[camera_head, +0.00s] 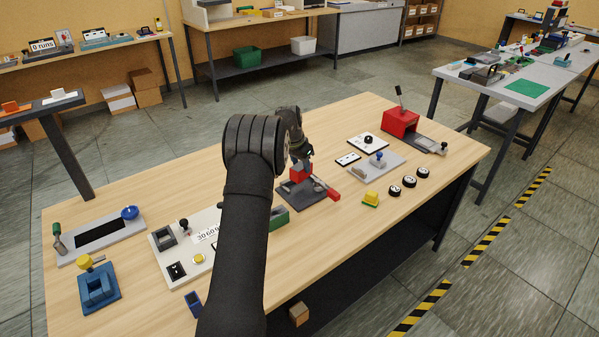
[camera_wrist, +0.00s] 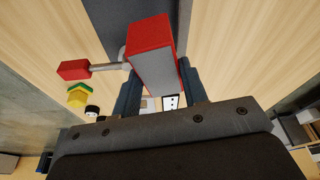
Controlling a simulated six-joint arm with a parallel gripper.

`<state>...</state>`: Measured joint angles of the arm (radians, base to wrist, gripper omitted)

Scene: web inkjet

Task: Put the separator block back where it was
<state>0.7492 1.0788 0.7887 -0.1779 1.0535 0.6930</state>
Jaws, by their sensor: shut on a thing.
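A red block with a grey face (camera_wrist: 150,38) sits between the two dark blue fingers of my gripper (camera_wrist: 160,72) in the wrist view. My gripper is shut on it. In the head view the red block (camera_head: 300,171) is under my gripper (camera_head: 304,156), over a dark base plate (camera_head: 306,196). A grey rod with a red handle (camera_wrist: 75,70) shows beside the block; the handle also shows in the head view (camera_head: 333,195). I cannot tell whether the block touches the base or the rod. No label marks which block is the separator block.
A green block (camera_head: 278,217) is partly hidden by my arm. A white panel with a yellow button (camera_head: 199,258) lies left of my arm. A yellow-green piece (camera_head: 371,199), black round pieces (camera_head: 409,181) and a red machine (camera_head: 401,123) stand right.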

